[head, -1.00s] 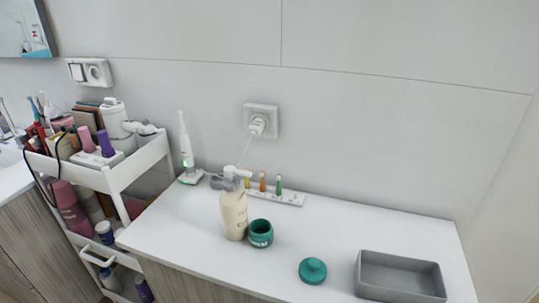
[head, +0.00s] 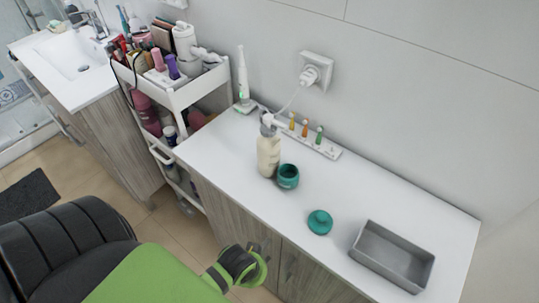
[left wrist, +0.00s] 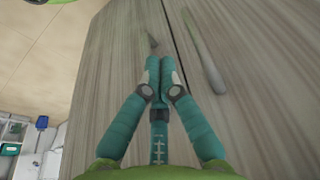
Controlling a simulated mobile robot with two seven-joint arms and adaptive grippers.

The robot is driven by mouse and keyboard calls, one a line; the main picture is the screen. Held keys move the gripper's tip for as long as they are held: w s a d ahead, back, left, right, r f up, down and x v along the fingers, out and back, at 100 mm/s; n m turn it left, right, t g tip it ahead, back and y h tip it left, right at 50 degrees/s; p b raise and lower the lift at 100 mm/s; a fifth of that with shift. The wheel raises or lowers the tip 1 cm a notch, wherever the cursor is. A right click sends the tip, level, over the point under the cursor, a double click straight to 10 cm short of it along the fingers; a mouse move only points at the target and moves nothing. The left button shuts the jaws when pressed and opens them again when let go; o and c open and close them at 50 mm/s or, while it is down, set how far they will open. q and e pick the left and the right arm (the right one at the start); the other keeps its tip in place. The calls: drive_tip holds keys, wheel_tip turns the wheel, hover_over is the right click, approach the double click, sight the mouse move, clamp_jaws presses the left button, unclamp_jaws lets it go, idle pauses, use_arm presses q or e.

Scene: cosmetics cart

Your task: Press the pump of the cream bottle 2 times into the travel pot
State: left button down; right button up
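The cream bottle (head: 268,157) stands upright on the white counter (head: 225,150), with its pump head (head: 268,120) on top. The open teal travel pot (head: 288,177) stands just right of the bottle's base, close to it. A teal lid (head: 320,222) lies apart on the counter, to the lower right. My left arm shows low in the head view, below the counter's front edge and away from the bottle. In the left wrist view my left gripper (left wrist: 160,78) has its teal fingertips together, empty, in front of wooden cabinet doors. My right gripper is in neither view.
A grey bin (head: 392,257) stands at the counter's right end. An electric toothbrush (head: 242,80) and a strip with small coloured items (head: 316,142) stand behind the bottle. A loaded white cart (head: 185,92) is to the left. The counter's front left is clear.

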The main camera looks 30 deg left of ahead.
use_arm(q)
drive_tip(key=w+a+r+m+t+p, duration=0.1)
drive_tip(key=a+r+p, duration=0.1)
drive_tip(key=r, duration=0.7)
drive_tip(key=w+a+r+t+p, duration=0.1)
drive_tip(key=r+p, duration=0.1)
drive_tip(key=r, duration=0.6)
drive_tip(key=w+a+r+m+t+h, duration=0.1)
drive_tip(key=w+a+r+m, duration=0.1)
drive_tip(key=w+a+r, duration=0.4)
drive_tip(key=w+a+r+m+t, duration=0.2)
drive_tip(key=w+a+r, duration=0.1)
drive_tip(key=w+r, duration=0.7)
drive_tip(key=r, duration=0.5)
drive_tip(key=w+r+t+h, duration=0.1)
drive_tip(key=w+r, duration=0.3)
drive_tip(key=r, duration=0.5)
drive_tip(key=shift+d, duration=0.15)
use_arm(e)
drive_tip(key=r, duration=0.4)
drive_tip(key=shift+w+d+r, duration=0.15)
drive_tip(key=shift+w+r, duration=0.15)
use_arm(q)
drive_tip(key=shift+f+b, duration=0.15)
drive_tip(key=shift+b, duration=0.2)
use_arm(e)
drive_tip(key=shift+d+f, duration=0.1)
